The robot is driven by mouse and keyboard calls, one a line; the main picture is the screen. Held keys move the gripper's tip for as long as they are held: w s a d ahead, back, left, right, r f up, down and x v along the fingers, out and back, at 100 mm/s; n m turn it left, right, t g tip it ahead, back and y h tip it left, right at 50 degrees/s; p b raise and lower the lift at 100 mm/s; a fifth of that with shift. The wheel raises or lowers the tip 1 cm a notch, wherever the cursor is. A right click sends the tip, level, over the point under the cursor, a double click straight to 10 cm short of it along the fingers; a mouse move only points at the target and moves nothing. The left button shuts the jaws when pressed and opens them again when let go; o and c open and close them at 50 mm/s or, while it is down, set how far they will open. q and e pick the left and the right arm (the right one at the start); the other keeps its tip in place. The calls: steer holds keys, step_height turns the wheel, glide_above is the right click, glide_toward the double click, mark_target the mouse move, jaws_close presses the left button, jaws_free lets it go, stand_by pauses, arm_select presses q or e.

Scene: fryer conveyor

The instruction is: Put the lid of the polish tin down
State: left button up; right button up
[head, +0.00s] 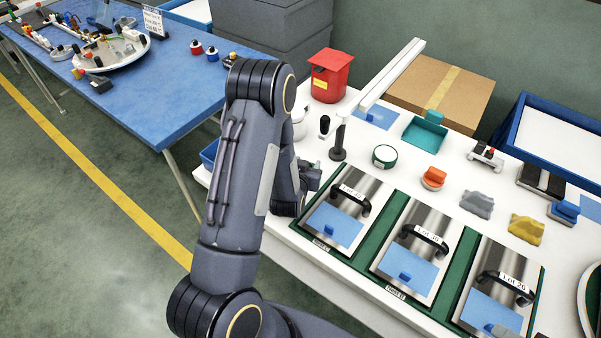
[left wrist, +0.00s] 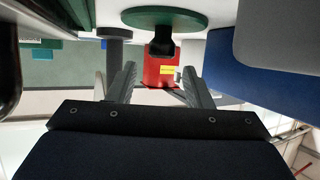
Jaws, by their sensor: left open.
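My left gripper (head: 313,177) shows partly behind my forearm in the head view, at the near left edge of the white table. Its two fingers stand apart in the left wrist view (left wrist: 159,55), with nothing held between them. A green disc (left wrist: 165,18), which looks like the lid, lies flat just beyond the fingertips in this upside-down view. A dark knob (left wrist: 163,46) shows at it; whether it belongs to the disc is unclear. The disc is hidden in the head view. A round green-rimmed tin (head: 385,156) stands on the table, apart from the gripper.
A red bin (head: 330,75), a dark post (head: 338,145) and a teal tray (head: 425,132) stand further back. Steel panels with black handles (head: 425,239) fill the front. Orange, grey and yellow items lie right of the tin. A blue table (head: 150,90) is at the left.

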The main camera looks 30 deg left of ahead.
arm_select(q)
steer(key=s+d+r+g+h+b, duration=0.1)
steer(key=s+d+r+g+h, duration=0.15)
steer(key=s+d+r, duration=0.4)
steer(key=s+d+r+g+h+b, duration=0.1)
steer(key=s+d+r+h+b, duration=0.2)
steer(key=s+r, duration=0.65)
steer(key=s+d+r+m+g+h, duration=0.1)
steer(key=s+g, duration=0.1)
steer(key=s, duration=0.4)
steer(key=s+d+r+g+h+p, duration=0.1)
steer(key=s+r, duration=0.1)
steer(key=s, duration=0.5)
steer(key=shift+r+m+g, duration=0.15)
steer(key=shift+m+g, duration=0.2)
steer(key=shift+m, duration=0.05)
